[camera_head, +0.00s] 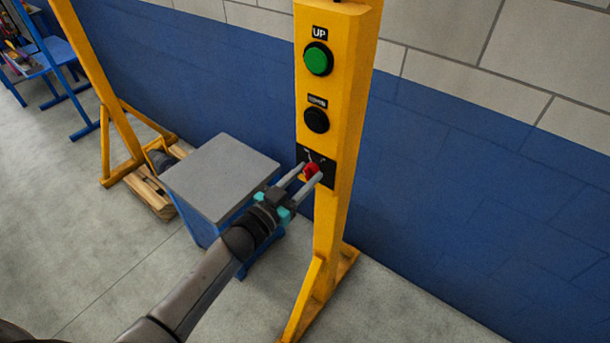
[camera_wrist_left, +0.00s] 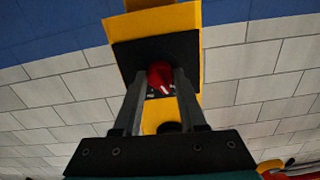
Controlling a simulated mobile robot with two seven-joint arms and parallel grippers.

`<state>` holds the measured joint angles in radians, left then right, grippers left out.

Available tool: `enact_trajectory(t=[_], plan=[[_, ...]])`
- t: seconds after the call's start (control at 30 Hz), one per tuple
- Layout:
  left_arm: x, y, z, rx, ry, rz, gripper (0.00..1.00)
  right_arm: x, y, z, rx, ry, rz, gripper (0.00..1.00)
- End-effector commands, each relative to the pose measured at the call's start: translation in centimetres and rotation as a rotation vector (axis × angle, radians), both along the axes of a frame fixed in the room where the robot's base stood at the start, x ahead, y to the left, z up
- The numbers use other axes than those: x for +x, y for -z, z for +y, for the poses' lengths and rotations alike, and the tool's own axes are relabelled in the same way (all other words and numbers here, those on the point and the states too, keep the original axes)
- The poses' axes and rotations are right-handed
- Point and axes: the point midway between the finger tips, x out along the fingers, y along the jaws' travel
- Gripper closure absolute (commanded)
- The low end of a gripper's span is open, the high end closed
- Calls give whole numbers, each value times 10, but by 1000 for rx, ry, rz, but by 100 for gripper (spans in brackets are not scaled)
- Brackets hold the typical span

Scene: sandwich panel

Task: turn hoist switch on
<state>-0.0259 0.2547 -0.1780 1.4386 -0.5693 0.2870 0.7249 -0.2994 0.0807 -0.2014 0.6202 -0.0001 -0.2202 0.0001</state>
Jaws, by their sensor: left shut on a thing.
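The hoist switch (camera_head: 312,169) is a red knob on a black plate (camera_head: 328,181), low on a yellow control post (camera_head: 332,217). My left gripper (camera_head: 311,172) reaches in from the left with its two fingers on either side of the knob, shut on it. In the left wrist view the red knob (camera_wrist_left: 160,75) sits between the fingertips (camera_wrist_left: 159,76), with a white mark on its lower part. The markings on the plate are too small to read. My right gripper is in neither view.
Above the switch are a green UP button (camera_head: 318,59) and a black button (camera_head: 316,120). A blue cabinet with a grey top (camera_head: 220,175) stands left of the post, under my left arm. A yellow frame (camera_head: 107,110) and wooden pallet (camera_head: 153,195) stand further left. The wall is behind.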

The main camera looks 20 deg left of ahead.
Motion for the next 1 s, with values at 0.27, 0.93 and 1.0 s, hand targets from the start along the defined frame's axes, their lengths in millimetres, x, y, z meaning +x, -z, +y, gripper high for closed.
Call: enact_trajectory(t=[0.27, 0.93, 1.0], plan=[[0, 1, 0, 194, 0, -69, 100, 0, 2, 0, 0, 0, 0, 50], [0, 2, 0, 751, 1, -270, 100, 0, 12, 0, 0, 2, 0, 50], [0, 1, 0, 791, 1, -285, 100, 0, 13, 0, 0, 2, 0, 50]])
